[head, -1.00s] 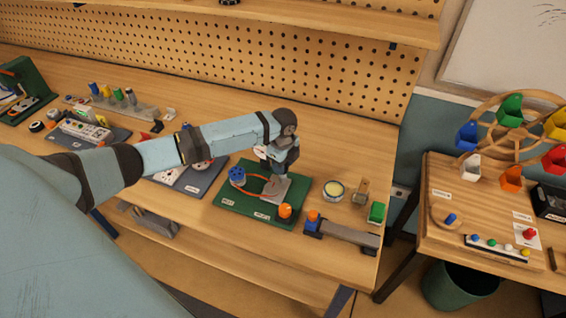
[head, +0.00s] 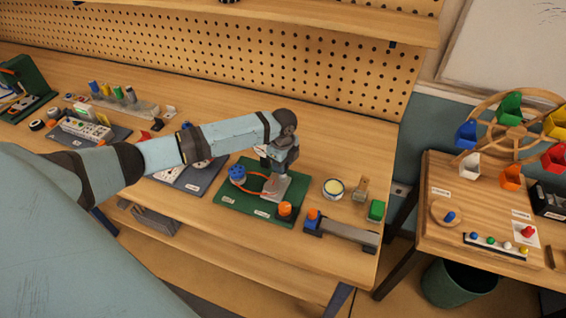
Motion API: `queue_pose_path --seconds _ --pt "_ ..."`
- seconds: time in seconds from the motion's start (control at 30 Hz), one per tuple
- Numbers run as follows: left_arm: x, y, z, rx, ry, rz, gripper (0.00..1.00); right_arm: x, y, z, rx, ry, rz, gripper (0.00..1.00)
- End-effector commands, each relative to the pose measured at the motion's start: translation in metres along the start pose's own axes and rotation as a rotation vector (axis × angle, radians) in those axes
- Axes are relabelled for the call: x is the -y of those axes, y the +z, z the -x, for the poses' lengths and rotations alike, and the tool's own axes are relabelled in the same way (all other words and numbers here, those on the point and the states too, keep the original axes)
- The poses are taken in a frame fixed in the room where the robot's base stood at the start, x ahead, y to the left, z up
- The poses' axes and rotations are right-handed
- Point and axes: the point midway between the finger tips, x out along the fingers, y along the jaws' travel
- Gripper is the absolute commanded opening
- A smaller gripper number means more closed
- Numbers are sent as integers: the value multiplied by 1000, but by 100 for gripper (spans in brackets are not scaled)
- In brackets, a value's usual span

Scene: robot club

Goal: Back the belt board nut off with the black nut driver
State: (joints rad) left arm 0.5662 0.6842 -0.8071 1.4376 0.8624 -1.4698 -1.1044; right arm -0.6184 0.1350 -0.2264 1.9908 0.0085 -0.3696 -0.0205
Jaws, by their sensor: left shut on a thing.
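The green belt board (head: 234,201) lies on the workbench, with a blue pulley (head: 237,173), an orange pulley (head: 285,209), an orange-red belt and a pale grey block (head: 277,188). My left gripper (head: 272,170) points down over the block from above. It is shut on the black nut driver, which is mostly hidden by the hand. The nut is hidden under the gripper, and I cannot tell whether the driver sits on it. My right gripper is not in view.
A round tin (head: 333,189), a small wooden block (head: 361,187), a green block (head: 376,210) and a grey bar with an orange knob (head: 342,232) stand right of the board. A rack of coloured-handled tools (head: 128,106) stands at the back left.

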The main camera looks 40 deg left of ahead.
Motion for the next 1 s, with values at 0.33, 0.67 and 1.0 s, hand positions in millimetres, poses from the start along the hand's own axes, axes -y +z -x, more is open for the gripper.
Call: queue_pose_path --seconds 0.33,0.67,1.0 --pt "0 0 -2 0 0 0 16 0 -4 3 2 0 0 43" --pt "0 0 -2 0 0 0 16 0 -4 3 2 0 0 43" --pt "0 0 -3 0 0 0 46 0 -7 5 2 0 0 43"
